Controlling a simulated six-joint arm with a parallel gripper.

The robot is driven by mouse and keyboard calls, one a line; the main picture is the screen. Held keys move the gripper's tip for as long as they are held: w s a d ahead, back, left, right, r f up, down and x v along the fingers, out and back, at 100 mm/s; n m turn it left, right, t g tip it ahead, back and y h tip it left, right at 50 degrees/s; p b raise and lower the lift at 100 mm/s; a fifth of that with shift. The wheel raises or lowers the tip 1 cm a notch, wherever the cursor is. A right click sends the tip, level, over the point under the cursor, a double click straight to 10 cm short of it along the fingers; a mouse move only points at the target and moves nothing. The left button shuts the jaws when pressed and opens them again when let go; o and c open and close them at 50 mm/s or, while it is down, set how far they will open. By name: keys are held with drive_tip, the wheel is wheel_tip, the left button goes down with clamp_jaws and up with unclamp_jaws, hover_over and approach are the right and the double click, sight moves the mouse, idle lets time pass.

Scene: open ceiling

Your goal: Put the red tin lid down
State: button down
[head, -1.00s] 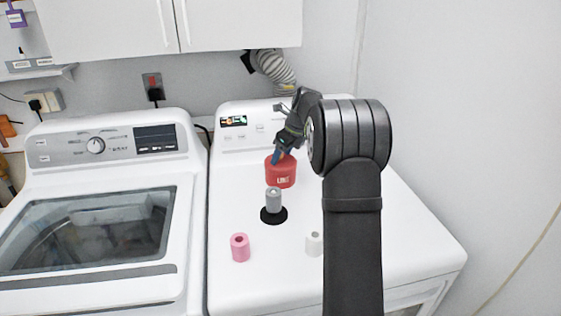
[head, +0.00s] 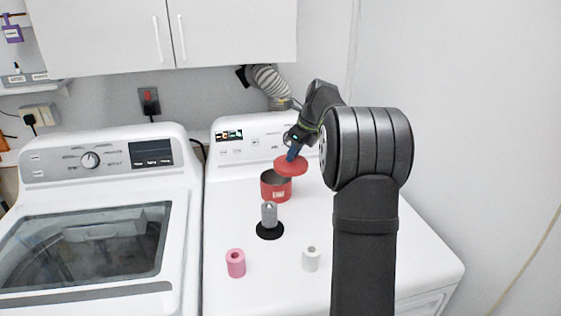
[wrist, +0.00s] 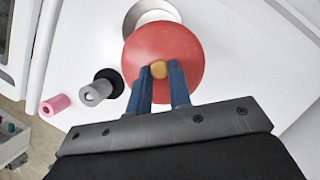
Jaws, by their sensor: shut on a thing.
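The red tin lid (head: 291,166) is held in my gripper (head: 293,154), raised above and slightly right of the open red tin (head: 275,192). In the wrist view the lid (wrist: 185,48) is a round red disc with a tan knob (wrist: 158,69). My gripper's blue fingers (wrist: 160,88) are shut on that knob. The tin's rim (wrist: 150,8) shows past the lid's far edge. The lid hides most of the tin in the wrist view.
A grey roll (head: 269,214) stands on a black disc (head: 270,231) in front of the tin. A pink roll (head: 235,263) and a white roll (head: 311,259) stand nearer the front. The white machine top (head: 370,215) is clear to the right of the tin.

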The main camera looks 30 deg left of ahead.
drive_tip(key=w+d+r, duration=0.1)
drive_tip(key=d+r, duration=0.3)
drive_tip(key=d, duration=0.2)
drive_tip(key=s+a+f+m, duration=0.1)
drive_tip(key=s+a+f, duration=0.3)
drive_tip(key=a, duration=0.3)
drive_tip(key=s+a+f+m+t, duration=0.1)
drive_tip(key=s+a+f, duration=0.3)
drive_tip(key=a, duration=0.4)
drive_tip(key=s+a+f+m, duration=0.2)
drive_tip(key=s+a+f, duration=0.2)
drive_tip(key=a, duration=0.3)
drive_tip(key=shift+s+a+f+t, duration=0.15)
drive_tip(key=shift+s+f+t, duration=0.15)
drive_tip(key=shift+f, duration=2.4)
drive_tip(key=c, duration=1.3)
unclamp_jaws()
drive_tip(key=shift+f, duration=0.15)
